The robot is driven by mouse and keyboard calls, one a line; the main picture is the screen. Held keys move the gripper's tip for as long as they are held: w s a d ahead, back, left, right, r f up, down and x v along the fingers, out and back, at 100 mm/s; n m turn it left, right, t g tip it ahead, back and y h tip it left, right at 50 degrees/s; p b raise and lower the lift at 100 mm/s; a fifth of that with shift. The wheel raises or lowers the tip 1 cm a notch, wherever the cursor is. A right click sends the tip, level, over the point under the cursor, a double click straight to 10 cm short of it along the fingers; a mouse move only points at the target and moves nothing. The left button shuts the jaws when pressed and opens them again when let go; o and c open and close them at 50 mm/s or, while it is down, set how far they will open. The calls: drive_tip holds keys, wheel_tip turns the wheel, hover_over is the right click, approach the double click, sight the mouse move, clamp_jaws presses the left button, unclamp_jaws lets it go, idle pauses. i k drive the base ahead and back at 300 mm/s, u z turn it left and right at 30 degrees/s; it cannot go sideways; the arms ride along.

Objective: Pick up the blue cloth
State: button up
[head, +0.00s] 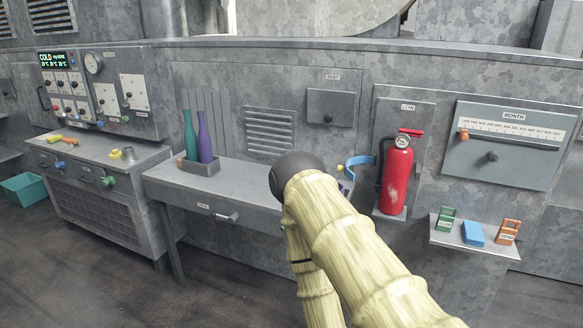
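My pale banded arm rises from the bottom of the view to a dark rounded joint near the middle and bends back down. My gripper is not in view, so its state and its distance from the cloth do not show.
A red fire extinguisher (397,175) stands left of the shelf, with a blue curved part beside it. A grey table (245,180) holds a box with a teal bottle (189,136) and a purple bottle (205,138). A control cabinet stands left. Floor shows below the shelf.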

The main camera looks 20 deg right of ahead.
sight(472, 231)
drive_tip(key=u, duration=0.55)
drive_tip(key=i, duration=1.05)
drive_tip(key=z, duration=3)
